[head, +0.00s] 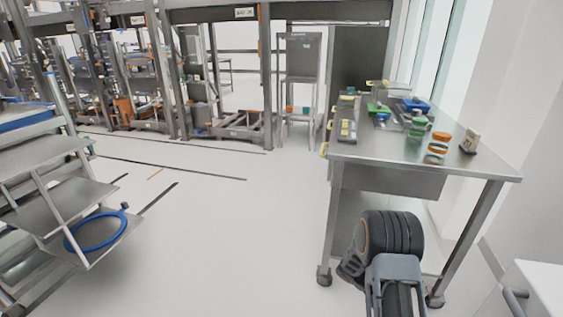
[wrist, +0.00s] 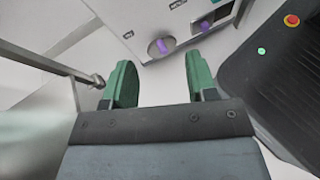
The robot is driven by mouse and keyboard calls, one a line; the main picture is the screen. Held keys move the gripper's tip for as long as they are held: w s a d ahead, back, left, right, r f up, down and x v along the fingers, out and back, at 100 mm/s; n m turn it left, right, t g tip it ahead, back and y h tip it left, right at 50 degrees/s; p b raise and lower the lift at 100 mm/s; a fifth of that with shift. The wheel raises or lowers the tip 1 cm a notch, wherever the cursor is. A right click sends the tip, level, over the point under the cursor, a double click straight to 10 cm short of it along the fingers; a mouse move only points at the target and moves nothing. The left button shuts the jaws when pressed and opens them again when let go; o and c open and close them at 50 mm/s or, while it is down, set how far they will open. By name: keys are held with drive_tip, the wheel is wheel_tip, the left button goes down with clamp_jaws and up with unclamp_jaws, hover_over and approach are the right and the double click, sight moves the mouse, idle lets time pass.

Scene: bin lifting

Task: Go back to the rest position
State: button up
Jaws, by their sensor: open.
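My gripper (wrist: 158,84) shows in the wrist view with its two green fingers wide apart. Nothing is held between them. In the head view my arm's dark links are folded low at the right, in front of the steel table (head: 405,150). I cannot make out the gripper's fingers in that view.
The steel table carries several small items, including orange-ringed jars (head: 437,148) and a blue tray (head: 416,105). A metal stepped stand (head: 60,205) with a blue hoop (head: 95,232) is at left. A metal bar (wrist: 50,62) runs left of my gripper. The middle floor is clear.

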drive_tip(key=s+a+r+m+t+y+p, duration=0.2)
drive_tip(key=a+r+p, duration=0.5)
drive_tip(key=r, duration=0.8)
drive_tip(key=s+a+r+m+t+y+p, duration=0.3)
drive_tip(key=a+r+m+t+y+p, duration=0.1)
drive_tip(key=r, duration=1.1)
drive_tip(key=s+a+r+m+t+y+p, duration=0.2)
drive_tip(key=a+r+t+y+p, duration=0.3)
drive_tip(key=a+r+p, duration=0.4)
wheel_tip(320, 180, up, 6)
drive_tip(key=shift+s+a+f+m+p, duration=0.1)
drive_tip(key=shift+s+a+m+p, duration=0.25)
drive_tip(key=shift+m+p, duration=0.35)
drive_tip(key=shift+c, duration=0.3)
